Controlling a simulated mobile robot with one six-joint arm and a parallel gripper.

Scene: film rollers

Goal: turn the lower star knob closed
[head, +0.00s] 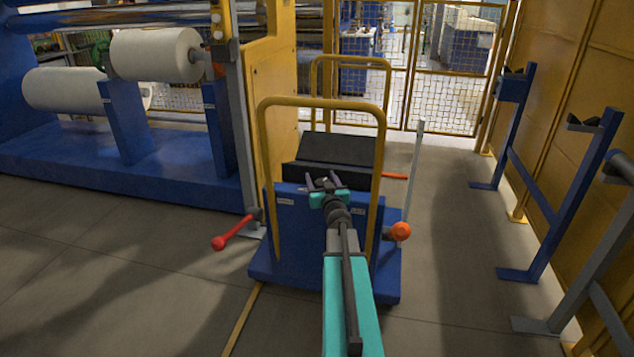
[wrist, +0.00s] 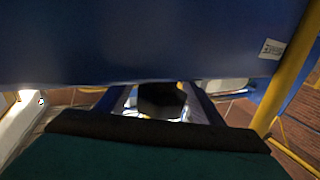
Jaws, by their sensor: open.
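My gripper (head: 324,184) is in front of the upper part of the blue cart (head: 300,240) in the head view, near the black box on top. In the wrist view its two fingers (wrist: 156,92) stand apart on either side of a dark, blocky thing (wrist: 160,99). I cannot tell whether that thing is the lower star knob, or whether the fingers touch it. No star knob can be made out in the head view, where my arm hides part of the cart front. The cart's blue face also fills the top of the wrist view (wrist: 130,40).
A yellow hoop rail (head: 262,150) frames the cart. A red-ended lever (head: 232,234) sticks out left and an orange ball (head: 400,231) right. A black box (head: 335,150) lies on top. Blue stands (head: 560,210) line the right wall. Floor between is clear.

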